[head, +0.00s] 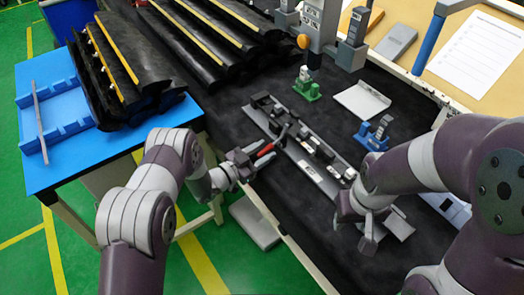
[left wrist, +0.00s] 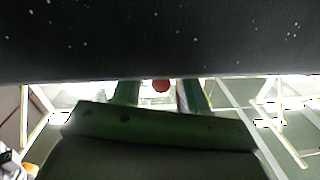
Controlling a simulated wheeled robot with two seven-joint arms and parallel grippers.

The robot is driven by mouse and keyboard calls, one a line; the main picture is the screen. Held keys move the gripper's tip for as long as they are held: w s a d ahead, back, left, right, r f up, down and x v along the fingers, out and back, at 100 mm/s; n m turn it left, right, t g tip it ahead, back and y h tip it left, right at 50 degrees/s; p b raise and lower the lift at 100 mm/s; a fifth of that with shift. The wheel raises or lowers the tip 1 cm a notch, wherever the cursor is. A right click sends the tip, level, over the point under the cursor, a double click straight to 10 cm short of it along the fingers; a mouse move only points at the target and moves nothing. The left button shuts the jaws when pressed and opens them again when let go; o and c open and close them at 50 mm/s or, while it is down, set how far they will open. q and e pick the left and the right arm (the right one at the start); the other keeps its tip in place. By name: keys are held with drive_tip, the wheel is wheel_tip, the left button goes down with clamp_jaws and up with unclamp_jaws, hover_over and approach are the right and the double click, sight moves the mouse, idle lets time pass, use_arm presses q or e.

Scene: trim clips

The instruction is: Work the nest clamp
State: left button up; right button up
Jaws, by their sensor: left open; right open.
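The clamp's red handle (head: 266,149) sticks out toward the front left from the grey fixture rail (head: 312,174), near the table's edge. The rail carries several black blocks and white pieces. My left gripper (head: 250,162) is open, close to the end of the red handle. In the left wrist view the round red handle end (left wrist: 160,86) shows between the two fingers of my left gripper (left wrist: 158,94); I cannot tell whether they touch it. My right gripper (head: 372,232) is open and points down over the dark mat, right of the rail's near end.
A green fixture (head: 306,86) and a blue fixture (head: 374,133) stand behind the rail with a white tray (head: 362,100) between them. Black trim parts (head: 130,75) lie on the blue table (head: 65,160) at the left. A paper sheet (head: 480,52) lies at the back right.

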use_arm(q)
clamp_jaws()
drive_tip(key=shift+r, duration=0.1)
